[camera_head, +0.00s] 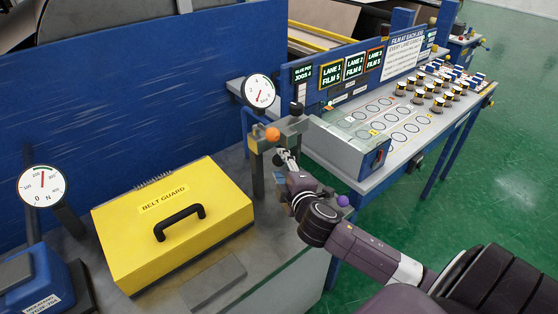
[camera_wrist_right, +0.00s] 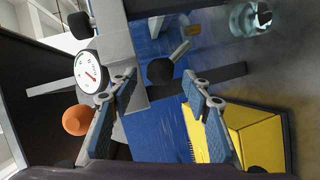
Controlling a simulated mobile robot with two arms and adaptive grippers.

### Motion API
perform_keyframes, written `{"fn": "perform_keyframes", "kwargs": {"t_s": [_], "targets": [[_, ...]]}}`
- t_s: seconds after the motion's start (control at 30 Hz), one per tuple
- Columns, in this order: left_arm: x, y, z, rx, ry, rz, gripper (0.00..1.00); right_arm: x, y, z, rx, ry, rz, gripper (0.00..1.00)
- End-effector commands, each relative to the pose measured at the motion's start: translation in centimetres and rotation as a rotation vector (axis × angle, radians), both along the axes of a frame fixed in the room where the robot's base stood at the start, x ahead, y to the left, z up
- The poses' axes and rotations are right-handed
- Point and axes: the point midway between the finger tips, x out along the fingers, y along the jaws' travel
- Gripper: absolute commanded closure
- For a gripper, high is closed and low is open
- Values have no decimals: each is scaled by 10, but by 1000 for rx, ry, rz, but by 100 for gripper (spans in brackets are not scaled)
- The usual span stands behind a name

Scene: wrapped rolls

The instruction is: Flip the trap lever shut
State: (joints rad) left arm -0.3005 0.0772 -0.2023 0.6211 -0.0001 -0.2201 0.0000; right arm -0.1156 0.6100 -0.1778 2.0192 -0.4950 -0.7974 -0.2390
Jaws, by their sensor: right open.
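My right gripper (camera_head: 288,165) is at the metal post assembly (camera_head: 258,172) between the yellow box and the lane bench. In the right wrist view the gripper (camera_wrist_right: 157,84) is open, with its two blue-padded fingers apart. A black-knobbed lever (camera_wrist_right: 160,70) with a short metal rod shows between the fingertips, with gaps at both sides; contact cannot be told. An orange ball knob (camera_head: 272,134) sits on the assembly; it shows outside the left finger in the wrist view (camera_wrist_right: 78,120). Another black knob (camera_head: 296,107) stands above it. No label marks the trap lever. My left gripper is out of view.
A yellow belt guard box (camera_head: 215,202) with a black handle fills the near left. A dial gauge (camera_head: 260,91) stands behind the assembly, another dial (camera_head: 42,186) at far left. The lane bench (camera_head: 350,150) holds several wrapped rolls (camera_head: 438,104). Green floor is clear at right.

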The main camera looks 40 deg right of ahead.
Motion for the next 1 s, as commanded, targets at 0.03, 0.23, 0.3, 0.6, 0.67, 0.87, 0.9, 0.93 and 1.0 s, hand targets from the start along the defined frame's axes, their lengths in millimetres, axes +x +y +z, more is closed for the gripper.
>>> {"fn": "perform_keyframes", "kwargs": {"t_s": [0.03,0.23,0.3,0.6,0.67,0.87,0.9,0.93,1.0], "targets": [[1,0,3,0,-1,0,60,6,-2,0,0,1,-2,55],[1,1,5,2,-1,1,60,18,-6,-4,1,0,-1,55],[1,2,5,2,-1,1,60,20,-6,-5,1,0,-1,55],[1,3,5,4,-1,2,60,20,-6,-6,1,1,-1,61],[1,3,5,4,-1,2,60,20,-6,-6,2,1,-1,68],[1,3,5,4,-1,2,60,20,-6,-6,2,1,-1,90],[1,4,5,4,-1,2,60,20,-6,-6,2,1,-1,94],[1,3,5,4,-1,2,60,20,-6,-6,2,1,-1,97],[1,3,5,4,-1,2,60,20,-6,-6,2,1,-1,100]]}}
